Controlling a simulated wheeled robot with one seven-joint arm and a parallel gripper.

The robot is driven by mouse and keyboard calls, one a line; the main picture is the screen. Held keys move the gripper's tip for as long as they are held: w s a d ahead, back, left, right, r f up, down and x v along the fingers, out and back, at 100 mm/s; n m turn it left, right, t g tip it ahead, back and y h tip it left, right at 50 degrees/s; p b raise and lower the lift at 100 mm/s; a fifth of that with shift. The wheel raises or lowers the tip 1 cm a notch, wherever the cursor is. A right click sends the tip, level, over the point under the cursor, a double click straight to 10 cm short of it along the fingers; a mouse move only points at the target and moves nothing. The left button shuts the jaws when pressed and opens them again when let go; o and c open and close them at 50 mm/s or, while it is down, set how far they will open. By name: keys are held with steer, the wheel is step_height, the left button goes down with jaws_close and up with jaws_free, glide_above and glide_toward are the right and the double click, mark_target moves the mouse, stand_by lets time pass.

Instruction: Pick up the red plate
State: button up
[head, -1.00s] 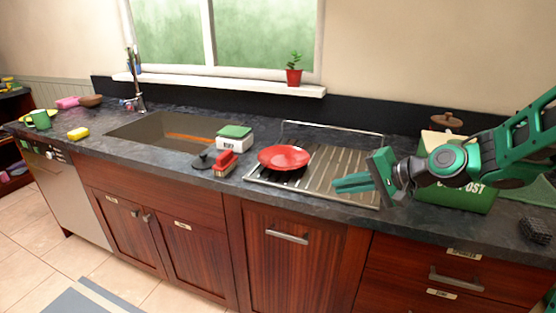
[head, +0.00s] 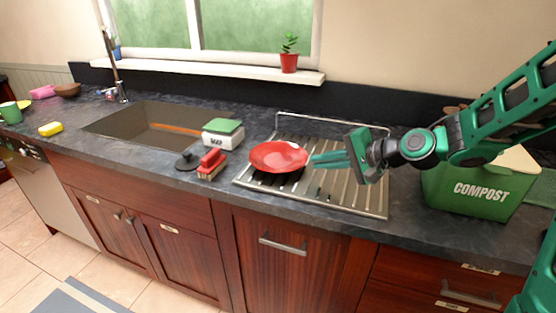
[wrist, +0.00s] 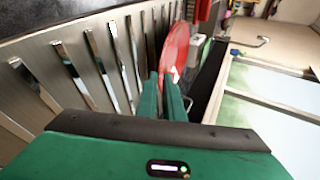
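The red plate (head: 278,157) lies on the left part of the metal drying rack (head: 350,200), over something dark that is mostly hidden beneath it. My gripper (head: 313,160) reaches in from the right, with its green fingers pointing left at the plate's right rim. In the wrist view the red plate (wrist: 175,50) shows just past the fingertips and in the gap between the fingers (wrist: 162,80). The fingers stand a little apart. I cannot tell whether they touch the rim.
A red brush (head: 212,164), a dark round stopper (head: 188,161) and a white and green box (head: 223,133) stand left of the plate, by the sink (head: 120,125). A green compost bin (head: 470,192) stands to the right. A wire rail runs behind the rack.

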mark_target(303, 172)
steer(key=shift+a+x, duration=0.2)
steer(key=shift+x, duration=3.1)
steer(key=shift+s+r, duration=0.15)
steer(key=shift+s, duration=0.05)
jaws_close()
